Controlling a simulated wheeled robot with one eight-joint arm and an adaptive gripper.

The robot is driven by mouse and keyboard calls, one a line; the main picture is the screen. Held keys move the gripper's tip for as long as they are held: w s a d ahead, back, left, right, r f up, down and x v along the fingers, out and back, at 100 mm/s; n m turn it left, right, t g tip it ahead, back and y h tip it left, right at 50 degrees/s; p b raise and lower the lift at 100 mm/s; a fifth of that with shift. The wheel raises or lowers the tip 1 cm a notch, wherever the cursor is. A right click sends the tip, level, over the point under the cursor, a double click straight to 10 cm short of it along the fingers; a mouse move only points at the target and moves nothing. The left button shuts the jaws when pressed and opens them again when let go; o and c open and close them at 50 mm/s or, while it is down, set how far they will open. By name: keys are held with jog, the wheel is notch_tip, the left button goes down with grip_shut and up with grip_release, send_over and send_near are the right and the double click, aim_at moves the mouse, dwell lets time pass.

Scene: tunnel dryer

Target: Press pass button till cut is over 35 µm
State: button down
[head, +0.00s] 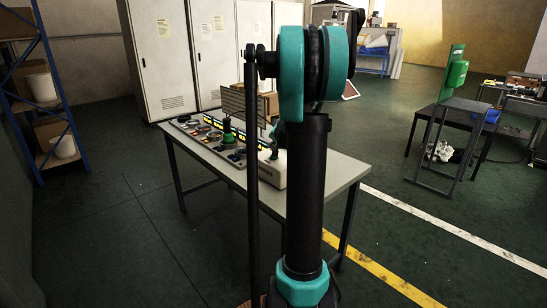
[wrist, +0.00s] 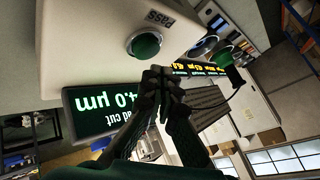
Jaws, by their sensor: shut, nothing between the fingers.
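The green pass button (wrist: 145,44) sits in a metal ring on a pale box (wrist: 85,40) marked PASS, in the wrist view. My gripper (wrist: 155,80) is shut and empty, its tips just below the button in the picture; I cannot tell whether they touch the box. A dark display (wrist: 100,112) beside the box shows upside-down green text ending in "ad cut" and "4.0 µm"; my gripper is in front of its other end, so leading digits may be hidden. In the head view the pale box (head: 272,174) is on the table, partly behind my arm.
The grey table (head: 335,172) also carries a control panel (head: 205,138) with knobs, yellow-lit displays and a green upright part (head: 227,131). White cabinets (head: 160,50) stand behind. A dark table (head: 460,125) stands at right. Open floor surrounds the table.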

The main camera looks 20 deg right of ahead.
jog(key=shift+r, duration=2.35)
jog(key=s+a+f+n+g+y, duration=0.1)
jog(key=s+a+f+n, duration=0.25)
jog(key=s+a, duration=0.5)
jog(key=s+a+f+n+g, duration=0.2)
jog(key=s+a+f, duration=0.3)
jog(key=s+a, duration=0.3)
jog(key=s+a+f+n+g, duration=0.1)
jog(key=s+f, duration=0.3)
jog(key=s, duration=0.6)
jog(key=s+a+f+n+g, duration=0.1)
jog(key=s+a+f+n, duration=0.2)
jog(key=s, duration=0.8)
notch_tip(320, 180, down, 2)
jog(key=shift+a+f, duration=0.2)
jog(key=shift+f, duration=0.05)
jog(key=shift+w, duration=0.1)
